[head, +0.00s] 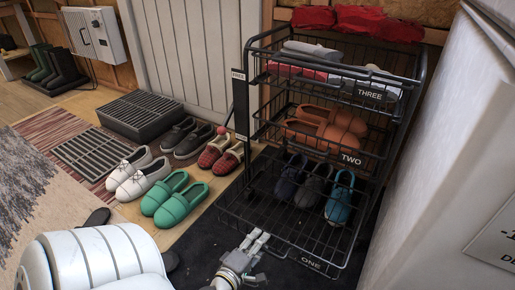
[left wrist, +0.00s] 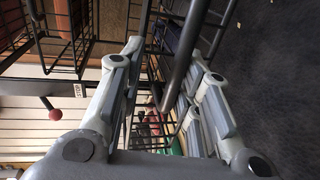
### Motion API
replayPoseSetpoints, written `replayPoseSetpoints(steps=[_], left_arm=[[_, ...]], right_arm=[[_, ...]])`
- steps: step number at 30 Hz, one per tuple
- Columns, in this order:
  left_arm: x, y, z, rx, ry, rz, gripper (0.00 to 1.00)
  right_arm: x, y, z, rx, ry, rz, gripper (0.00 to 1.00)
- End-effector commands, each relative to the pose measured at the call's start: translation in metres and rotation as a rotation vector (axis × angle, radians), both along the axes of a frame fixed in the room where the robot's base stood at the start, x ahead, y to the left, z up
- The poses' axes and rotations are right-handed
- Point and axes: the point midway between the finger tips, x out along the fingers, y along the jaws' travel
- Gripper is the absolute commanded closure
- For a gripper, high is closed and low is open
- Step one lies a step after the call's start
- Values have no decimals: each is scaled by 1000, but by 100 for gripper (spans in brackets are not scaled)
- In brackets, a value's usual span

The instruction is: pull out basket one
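Basket one (head: 311,264) is the bottom black wire basket of the rack, with the label ONE on its front. It juts out further than the baskets above and holds dark and teal shoes (head: 340,197). My left gripper (head: 258,240) is at the basket's front side, left of the label. In the left wrist view, the gripper (left wrist: 163,62) has its fingers apart, with a dark bar (left wrist: 190,62) running between them. Whether a finger touches the bar I cannot tell. My right gripper is not in view.
Basket two (head: 350,158) and basket three (head: 370,95) are above, holding orange shoes and folded cloths. Green slippers (head: 175,198), white shoes (head: 138,175) and red checked slippers (head: 222,155) stand to the left. A white wall (head: 425,165) is close on the right.

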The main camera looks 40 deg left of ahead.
Motion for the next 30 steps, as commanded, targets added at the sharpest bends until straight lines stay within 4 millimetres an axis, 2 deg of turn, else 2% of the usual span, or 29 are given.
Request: replayPoseSetpoints(steps=[3, 10, 14, 18, 21, 23, 26, 30], left_arm=[[0, 0, 18, -2, -7, 3, 69], [1, 1, 37, -1, -7, 4, 66], [3, 3, 53, 12, -19, -3, 52], [3, 3, 68, 14, -18, -2, 34], [3, 4, 79, 15, -18, -2, 27], [3, 3, 85, 15, -18, -2, 37], [2, 2, 89, 11, -12, -3, 69], [1, 1, 91, 5, -7, -2, 69]], right_arm=[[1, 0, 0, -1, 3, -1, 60], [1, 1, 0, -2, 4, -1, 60], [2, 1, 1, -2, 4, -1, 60], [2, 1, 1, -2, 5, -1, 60], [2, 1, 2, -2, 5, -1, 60], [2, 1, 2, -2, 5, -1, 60], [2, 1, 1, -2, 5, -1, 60], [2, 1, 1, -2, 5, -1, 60]])
